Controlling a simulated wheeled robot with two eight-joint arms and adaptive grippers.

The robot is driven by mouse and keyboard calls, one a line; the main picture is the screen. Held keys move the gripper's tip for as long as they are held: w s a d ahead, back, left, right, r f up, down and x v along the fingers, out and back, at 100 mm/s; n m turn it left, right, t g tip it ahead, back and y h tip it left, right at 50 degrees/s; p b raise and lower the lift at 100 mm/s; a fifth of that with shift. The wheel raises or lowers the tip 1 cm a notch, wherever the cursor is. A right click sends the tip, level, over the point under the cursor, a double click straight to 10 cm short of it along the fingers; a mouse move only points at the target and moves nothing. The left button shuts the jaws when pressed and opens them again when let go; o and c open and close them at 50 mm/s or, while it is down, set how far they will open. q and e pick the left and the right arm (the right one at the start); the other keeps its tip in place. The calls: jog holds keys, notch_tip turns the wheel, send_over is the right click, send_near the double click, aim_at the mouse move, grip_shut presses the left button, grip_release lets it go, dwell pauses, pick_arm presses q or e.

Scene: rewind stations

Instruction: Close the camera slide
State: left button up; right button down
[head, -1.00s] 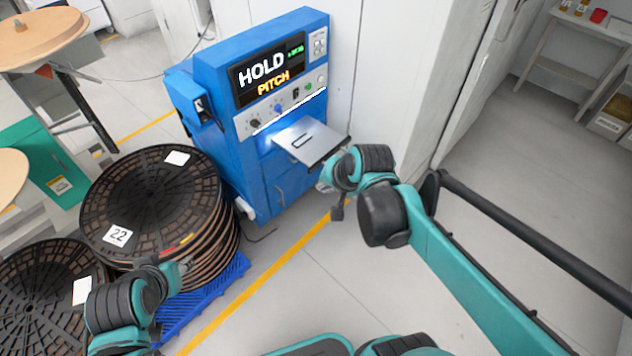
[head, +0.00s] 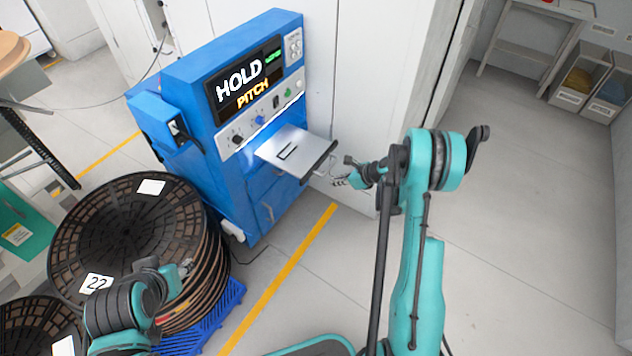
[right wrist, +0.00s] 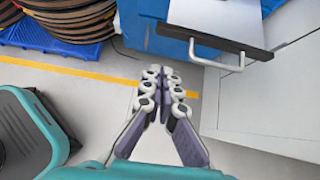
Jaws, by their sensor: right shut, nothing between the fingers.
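The camera slide (head: 290,150) is a flat silver plate with a dark slot mark, sticking out of the front of the blue rewind station (head: 187,85). Its outer end has a dark edge and a bar handle, which shows clearly in the right wrist view (right wrist: 217,66). The slide also shows at the top of that view (right wrist: 215,18). My right gripper (head: 341,181) is shut and empty, just beyond the slide's outer end; in the right wrist view its fingertips (right wrist: 163,72) are left of the handle and apart from it. My left gripper (head: 184,268) is low at the left, its fingers too small to judge.
The station's screen reads HOLD PITCH. Stacked dark reels (head: 120,235) on a blue pallet (head: 213,325) stand left of the station. A white wall or cabinet (head: 375,90) is behind the slide. The floor (head: 540,190) at the right is clear.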

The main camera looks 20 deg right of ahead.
aim_at(305, 181)
pick_arm(q)
jog(key=shift+f+b, duration=2.5)
jog(key=shift+f, duration=0.05)
pick_arm(e)
jog(key=shift+w+a+r+x, duration=0.2)
jog(key=shift+w+r+x, duration=0.15)
jog(key=shift+x, duration=1.75)
jog(key=shift+w+a+r+x, duration=0.2)
jog(key=shift+r+x, duration=0.1)
jog(key=shift+x, duration=1.8)
jog(key=shift+w+a+r+x, duration=0.2)
jog(key=shift+w+r+x, duration=0.15)
jog(key=shift+x, duration=1.75)
